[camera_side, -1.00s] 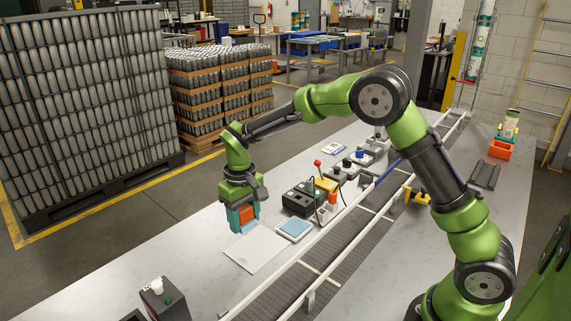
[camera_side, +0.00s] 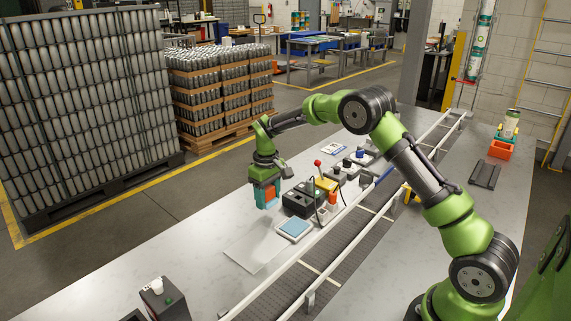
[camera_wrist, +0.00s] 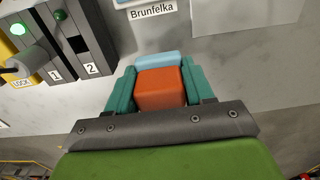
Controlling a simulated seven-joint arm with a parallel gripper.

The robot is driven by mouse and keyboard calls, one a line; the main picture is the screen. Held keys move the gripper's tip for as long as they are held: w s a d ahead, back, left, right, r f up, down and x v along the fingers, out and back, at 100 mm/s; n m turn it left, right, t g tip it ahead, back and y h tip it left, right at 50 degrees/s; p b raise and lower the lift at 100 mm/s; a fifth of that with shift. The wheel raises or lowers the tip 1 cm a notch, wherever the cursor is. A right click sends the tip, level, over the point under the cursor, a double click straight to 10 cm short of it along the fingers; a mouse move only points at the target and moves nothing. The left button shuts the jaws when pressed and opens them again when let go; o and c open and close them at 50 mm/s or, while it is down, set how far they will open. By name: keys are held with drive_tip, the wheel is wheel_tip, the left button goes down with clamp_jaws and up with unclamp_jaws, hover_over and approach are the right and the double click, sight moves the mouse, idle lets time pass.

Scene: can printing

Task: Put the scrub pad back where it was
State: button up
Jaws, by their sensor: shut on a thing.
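The scrub pad is an orange block with a light blue layer at its far end. It shows in the side view (camera_side: 269,195) and in the wrist view (camera_wrist: 160,88). My gripper (camera_side: 266,194) has teal fingers shut on its two sides, and it shows in the wrist view too (camera_wrist: 158,86). The pad is held with its blue end downward, left of the black two-part box (camera_side: 301,199). It looks raised above the table, but the exact height is hard to tell. The spot beneath it is partly hidden.
A blue square in a pale tray (camera_side: 294,228) and a white sheet (camera_side: 254,249) lie nearer the camera. The yellow device (camera_side: 326,184) with a red-knobbed lever stands right of the box. A "Brunfelka" label (camera_wrist: 152,13) is ahead. Bare table (camera_wrist: 240,60) lies right in the wrist view.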

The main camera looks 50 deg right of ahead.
sight(268, 206)
drive_tip(key=shift+f, duration=1.9)
drive_tip(key=shift+f, duration=0.15)
drive_tip(key=o, duration=1)
